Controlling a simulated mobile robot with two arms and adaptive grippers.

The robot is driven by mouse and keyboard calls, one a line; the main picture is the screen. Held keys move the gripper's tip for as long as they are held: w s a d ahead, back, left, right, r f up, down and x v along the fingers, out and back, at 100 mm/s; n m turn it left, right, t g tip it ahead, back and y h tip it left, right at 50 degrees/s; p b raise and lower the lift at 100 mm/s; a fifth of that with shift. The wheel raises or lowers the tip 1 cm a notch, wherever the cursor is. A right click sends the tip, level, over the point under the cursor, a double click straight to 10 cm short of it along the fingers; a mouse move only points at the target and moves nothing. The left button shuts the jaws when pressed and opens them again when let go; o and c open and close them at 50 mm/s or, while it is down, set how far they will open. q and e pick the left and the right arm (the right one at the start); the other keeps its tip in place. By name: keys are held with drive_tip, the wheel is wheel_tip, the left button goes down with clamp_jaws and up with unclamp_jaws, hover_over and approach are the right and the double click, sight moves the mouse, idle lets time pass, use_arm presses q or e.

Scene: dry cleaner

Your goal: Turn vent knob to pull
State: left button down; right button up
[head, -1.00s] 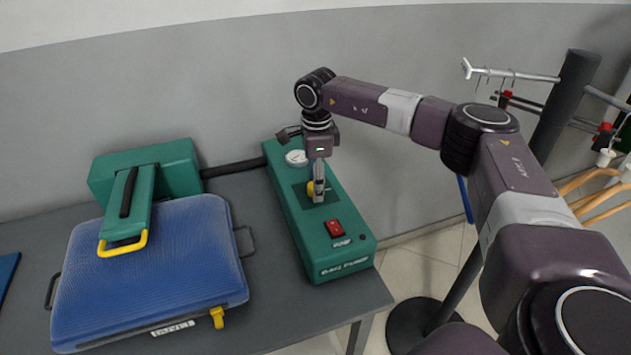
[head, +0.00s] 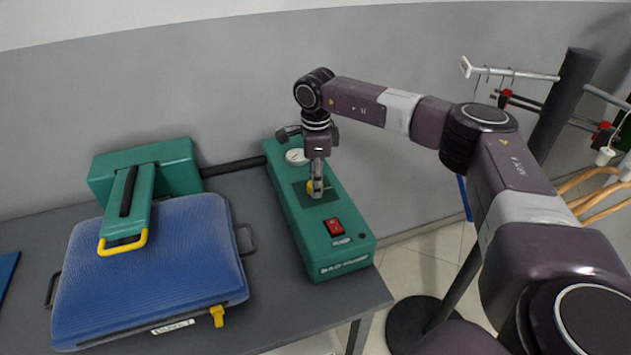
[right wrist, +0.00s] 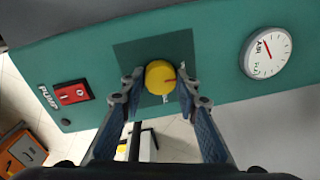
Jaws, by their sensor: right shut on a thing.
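The yellow vent knob (right wrist: 160,77) sits on a dark square plate (right wrist: 127,52) on top of the green pump box (head: 338,258). In the head view the gripper hides most of the knob. Small white lettering beside the knob is partly covered and unreadable. My left gripper is not in view.
The pump box carries a round gauge (head: 297,157) and a red switch (head: 335,227). A rack post (head: 470,250) stands right.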

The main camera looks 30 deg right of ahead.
drive_tip(key=m, duration=0.4)
drive_tip(key=shift+a+r+m+p, duration=0.1)
drive_tip(key=shift+m+p, duration=0.2)
drive_tip(key=shift+p, duration=0.05)
drive_tip(key=m, duration=0.4)
drive_tip(key=shift+w+m+p, duration=0.1)
drive_tip(key=shift+m+p, duration=0.2)
drive_tip(key=shift+p, duration=0.05)
drive_tip(key=m, duration=0.4)
drive_tip(key=shift+g+p, duration=0.3)
drive_tip(key=shift+p, duration=0.1)
drive_tip(key=shift+w+m+p, duration=0.1)
drive_tip(key=shift+m+p, duration=0.2)
drive_tip(key=shift+m, duration=1.7)
drive_tip(key=o, duration=1)
drive_tip(key=shift+c, duration=0.2)
drive_tip(key=shift+o, duration=1)
